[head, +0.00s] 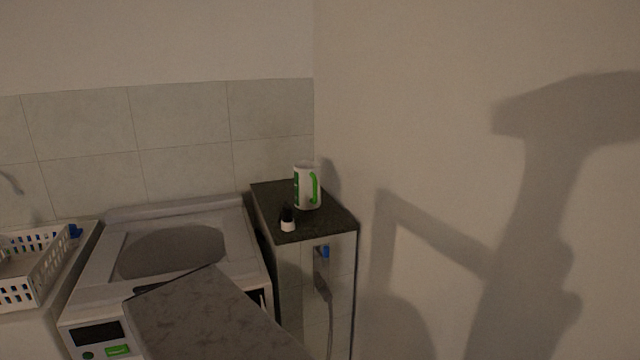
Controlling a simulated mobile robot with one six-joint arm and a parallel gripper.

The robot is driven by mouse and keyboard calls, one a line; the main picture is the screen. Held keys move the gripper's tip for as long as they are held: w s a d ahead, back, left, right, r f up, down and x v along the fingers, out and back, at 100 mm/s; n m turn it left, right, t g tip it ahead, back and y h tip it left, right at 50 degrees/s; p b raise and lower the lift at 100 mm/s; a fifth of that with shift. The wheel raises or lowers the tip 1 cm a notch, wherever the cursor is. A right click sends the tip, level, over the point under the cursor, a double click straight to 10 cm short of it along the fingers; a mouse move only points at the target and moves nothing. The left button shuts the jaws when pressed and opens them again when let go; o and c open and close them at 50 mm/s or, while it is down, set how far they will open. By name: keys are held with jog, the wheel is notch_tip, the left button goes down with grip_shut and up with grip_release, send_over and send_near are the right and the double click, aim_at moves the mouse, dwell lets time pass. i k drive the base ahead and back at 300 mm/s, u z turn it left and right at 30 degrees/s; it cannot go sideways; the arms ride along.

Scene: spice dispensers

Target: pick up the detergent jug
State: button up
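My gripper is not in view.
A white appliance (125,262) with a dark oval on top stands left of the cabinet. A grey mottled slab (205,315) juts across the lower foreground. A white perforated basket (50,265) sits at far left. Walls close off the back and right.

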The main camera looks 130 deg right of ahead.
aim_at(307, 173)
jog(key=k, duration=0.75)
jog(key=z, duration=4.9)
jog(key=i, duration=0.1)
jog(key=u, duration=2.85)
jog(key=i, duration=0.5)
jog(key=z, duration=0.1)
